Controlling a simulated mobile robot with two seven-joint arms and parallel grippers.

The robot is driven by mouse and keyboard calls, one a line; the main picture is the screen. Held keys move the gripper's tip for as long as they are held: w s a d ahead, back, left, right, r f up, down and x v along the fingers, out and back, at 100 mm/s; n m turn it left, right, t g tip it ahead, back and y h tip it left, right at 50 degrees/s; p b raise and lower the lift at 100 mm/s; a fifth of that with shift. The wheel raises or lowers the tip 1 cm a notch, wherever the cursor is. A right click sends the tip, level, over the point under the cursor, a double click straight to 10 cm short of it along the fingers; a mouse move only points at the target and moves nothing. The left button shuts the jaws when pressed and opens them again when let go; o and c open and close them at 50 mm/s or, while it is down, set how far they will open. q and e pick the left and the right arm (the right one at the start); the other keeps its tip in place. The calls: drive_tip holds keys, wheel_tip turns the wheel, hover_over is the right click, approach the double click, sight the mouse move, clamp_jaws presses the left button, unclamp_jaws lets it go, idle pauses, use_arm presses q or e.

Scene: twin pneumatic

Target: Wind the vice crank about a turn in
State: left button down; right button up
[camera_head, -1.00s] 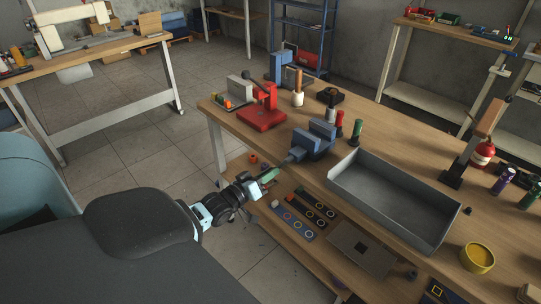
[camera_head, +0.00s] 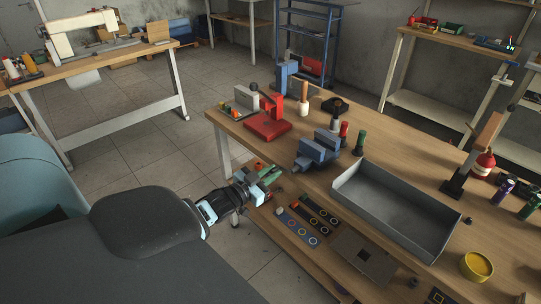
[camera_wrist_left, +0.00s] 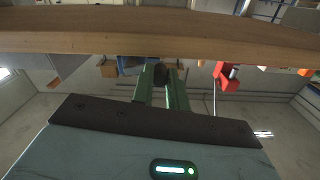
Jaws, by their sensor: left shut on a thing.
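The blue vice (camera_head: 317,151) stands at the front edge of the wooden workbench. My left gripper (camera_head: 268,174) is just off that edge, to the left of the vice and lower in the picture. In the left wrist view its two green fingers (camera_wrist_left: 161,90) are closed around a dark knob (camera_wrist_left: 160,74), which looks like the end of the vice crank. The rest of the crank is mostly hidden by the gripper and bench edge. My right gripper is in neither current view.
A red press (camera_head: 268,122) stands left of the vice, and a grey tray (camera_head: 395,208) lies to its right. Red and green handled tools stand behind the vice. The bench edge (camera_wrist_left: 160,42) crosses the wrist view close by. A lower shelf holds several small parts.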

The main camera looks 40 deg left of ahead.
use_arm(q)
drive_tip(key=shift+r+m, duration=0.1)
drive_tip(key=shift+m, duration=0.2)
use_arm(e)
drive_tip(key=shift+w, duration=0.15)
use_arm(q)
drive_tip(key=c, duration=1.4)
unclamp_jaws()
use_arm(e)
drive_tip(key=shift+w+r, duration=0.1)
drive_tip(key=shift+w, duration=0.1)
use_arm(q)
drive_tip(key=shift+s+a, duration=0.2)
drive_tip(key=shift+s, duration=1.8)
drive_tip(key=shift+s+a, duration=0.15)
drive_tip(key=shift+s, duration=1.8)
use_arm(e)
drive_tip(key=shift+s, duration=0.3)
drive_tip(key=shift+w+r, duration=0.15)
drive_tip(key=shift+w, duration=0.25)
